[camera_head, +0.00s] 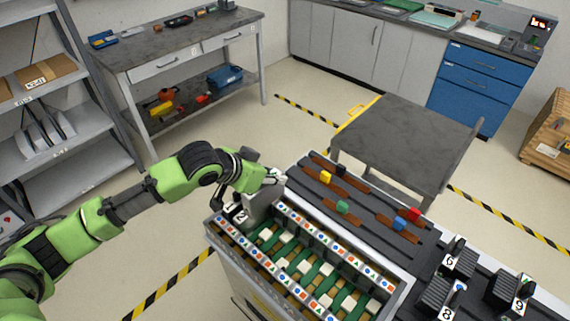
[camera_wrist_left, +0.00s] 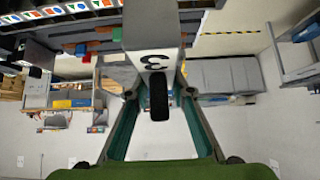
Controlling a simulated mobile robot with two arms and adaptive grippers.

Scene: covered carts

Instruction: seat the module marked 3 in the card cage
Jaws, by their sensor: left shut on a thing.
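My left gripper (camera_head: 272,180) is over the far left part of the card cage (camera_head: 222,248). It is shut on a grey module (camera_head: 262,207). The left wrist view shows this module (camera_wrist_left: 155,45) with an upside-down 3 and a black handle (camera_wrist_left: 158,97) between the fingers. In the head view the module hangs beside the module marked 2 (camera_head: 238,212), at the cage's left end. Its lower end is hard to make out, so I cannot tell whether it is in a slot. My right gripper is not in view.
Bare slots with green boards and pale blocks (camera_head: 305,267) run to the right, between strips of coloured symbols. Modules marked 6 (camera_head: 458,262), 8 (camera_head: 437,292) and 9 (camera_head: 510,290) stand at the right. A dark rack (camera_head: 370,222) with coloured blocks lies behind the cage.

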